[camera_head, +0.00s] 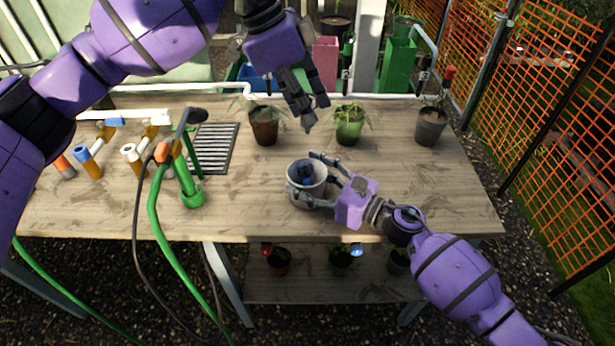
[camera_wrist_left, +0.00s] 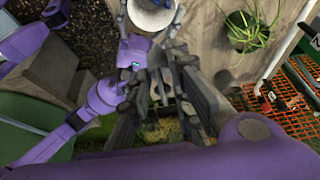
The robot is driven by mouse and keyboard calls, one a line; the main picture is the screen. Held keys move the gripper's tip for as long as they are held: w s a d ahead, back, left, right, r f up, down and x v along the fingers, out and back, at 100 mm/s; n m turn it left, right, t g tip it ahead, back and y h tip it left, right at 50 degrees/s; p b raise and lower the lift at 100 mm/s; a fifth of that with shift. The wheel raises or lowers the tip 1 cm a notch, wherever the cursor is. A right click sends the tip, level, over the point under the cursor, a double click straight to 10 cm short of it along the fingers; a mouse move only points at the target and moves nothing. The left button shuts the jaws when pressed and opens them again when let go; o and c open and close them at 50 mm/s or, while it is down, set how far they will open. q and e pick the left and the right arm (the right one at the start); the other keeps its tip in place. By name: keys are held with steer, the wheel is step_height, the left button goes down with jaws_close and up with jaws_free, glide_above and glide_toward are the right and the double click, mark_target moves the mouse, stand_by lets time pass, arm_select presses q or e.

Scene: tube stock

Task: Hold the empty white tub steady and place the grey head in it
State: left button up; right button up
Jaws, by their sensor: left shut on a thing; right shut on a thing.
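The white tub (camera_head: 293,193) stands upright near the front middle of the table. The tub also shows at the top of the left wrist view (camera_wrist_left: 150,18). My left gripper (camera_head: 306,120) is above the table, behind the tub and apart from it, pointing down. It is shut on a small grey piece, taken as the grey head (camera_wrist_left: 163,92), mostly hidden between the fingers.
Potted plants stand along the back: a brown pot (camera_head: 265,128), a green pot (camera_head: 349,128) and a grey pot (camera_head: 430,128). A green hose stand (camera_head: 191,185) and pipe pieces are at left, beside a dark grate (camera_head: 214,148). The table's right side is clear.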

arm_select(q)
step_height(320, 180, down, 13)
steer(key=shift+r, duration=0.15)
stand_by(1.4)
steer(key=o, duration=0.9)
steer(key=v, duration=1.2)
arm_select(e)
steer(key=o, duration=1.2)
